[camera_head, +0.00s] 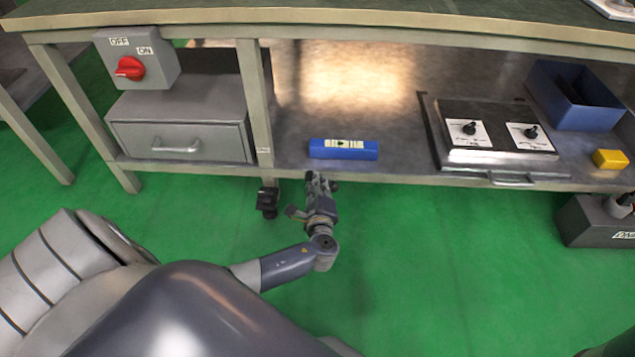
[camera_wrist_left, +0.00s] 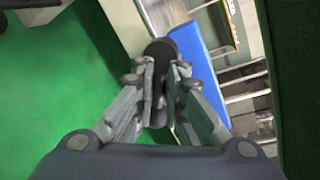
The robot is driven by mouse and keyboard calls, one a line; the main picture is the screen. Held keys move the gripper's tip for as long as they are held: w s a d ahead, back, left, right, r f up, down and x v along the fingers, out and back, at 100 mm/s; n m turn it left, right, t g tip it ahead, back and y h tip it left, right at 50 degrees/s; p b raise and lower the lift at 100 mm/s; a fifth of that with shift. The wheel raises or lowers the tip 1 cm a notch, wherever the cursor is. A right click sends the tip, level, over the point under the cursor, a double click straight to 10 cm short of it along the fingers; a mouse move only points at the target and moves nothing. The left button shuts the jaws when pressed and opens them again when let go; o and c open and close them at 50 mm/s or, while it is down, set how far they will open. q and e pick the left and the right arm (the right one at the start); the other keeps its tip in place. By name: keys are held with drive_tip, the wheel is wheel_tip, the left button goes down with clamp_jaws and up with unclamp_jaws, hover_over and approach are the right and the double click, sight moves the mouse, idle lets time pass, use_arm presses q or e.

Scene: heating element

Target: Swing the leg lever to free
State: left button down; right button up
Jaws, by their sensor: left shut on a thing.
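My left gripper (camera_head: 317,182) is just in front of the lower shelf's front edge, to the right of a table leg (camera_head: 255,105). A black fitting (camera_head: 267,202) sits at the foot of that leg. In the left wrist view my fingers (camera_wrist_left: 161,68) are closed on a dark, rounded piece, which looks like the leg lever (camera_wrist_left: 160,48). Its rounded end shows beyond the fingertips. In the head view the gripper hides most of it, and I cannot tell its angle or how it joins the leg. My right gripper does not show.
A blue box (camera_head: 343,149) lies on the shelf just behind the gripper. A hotplate-like unit with two knobs (camera_head: 490,150), a blue bin (camera_head: 575,95) and a yellow block (camera_head: 610,159) are to the right. A drawer unit (camera_head: 180,125) stands left. Green floor (camera_head: 420,260) is open in front.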

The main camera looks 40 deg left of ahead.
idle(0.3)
use_arm(q)
drive_tip(key=c, duration=1.7)
unclamp_jaws()
drive_tip(key=shift+o, duration=0.2)
drive_tip(key=shift+s, duration=0.1)
drive_tip(key=v, duration=0.7)
drive_tip(key=shift+d, duration=0.2)
drive_tip(key=shift+s, duration=0.15)
